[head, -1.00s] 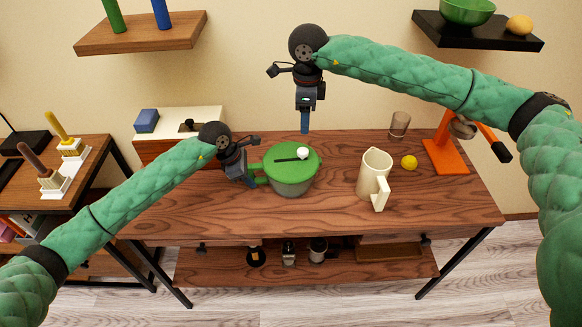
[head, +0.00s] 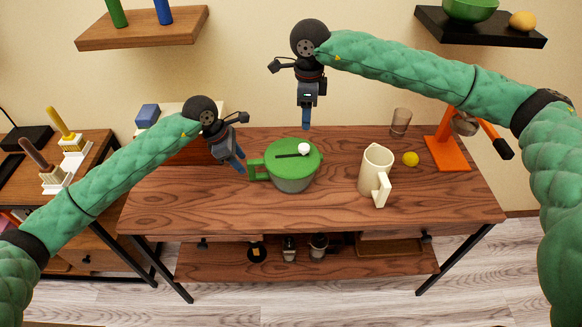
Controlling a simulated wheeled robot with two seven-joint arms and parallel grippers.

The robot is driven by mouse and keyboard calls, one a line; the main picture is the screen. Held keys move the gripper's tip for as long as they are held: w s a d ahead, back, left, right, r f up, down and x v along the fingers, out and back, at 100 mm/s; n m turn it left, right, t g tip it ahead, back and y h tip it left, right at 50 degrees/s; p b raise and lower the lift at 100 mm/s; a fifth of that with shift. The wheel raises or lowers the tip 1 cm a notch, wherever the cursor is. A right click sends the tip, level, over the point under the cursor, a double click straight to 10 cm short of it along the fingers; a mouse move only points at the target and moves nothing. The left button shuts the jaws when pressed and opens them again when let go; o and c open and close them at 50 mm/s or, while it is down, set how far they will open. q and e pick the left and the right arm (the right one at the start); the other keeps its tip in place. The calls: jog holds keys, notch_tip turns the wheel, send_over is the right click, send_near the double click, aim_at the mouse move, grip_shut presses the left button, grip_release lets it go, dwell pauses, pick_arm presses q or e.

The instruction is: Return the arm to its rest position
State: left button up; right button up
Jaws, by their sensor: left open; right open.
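My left gripper (head: 238,166) is open and empty, just left of the green handle of the lidded pot and apart from it. My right gripper (head: 307,122) is open and empty, pointing down above the back edge of the table, behind the pot. The pot (head: 290,182) is grey with a green lid (head: 280,160) and a white knob, and it stands upright on the wooden table (head: 330,210).
A cream pitcher (head: 373,170), a yellow ball (head: 410,159), a glass (head: 401,121) and an orange stand (head: 447,152) are on the table's right half. A box with a pale top stands behind my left arm. Two wall shelves, one wooden (head: 145,40) and one black (head: 480,28), hang above.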

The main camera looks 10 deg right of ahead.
pick_arm(q)
jog(key=shift+v, duration=2.45)
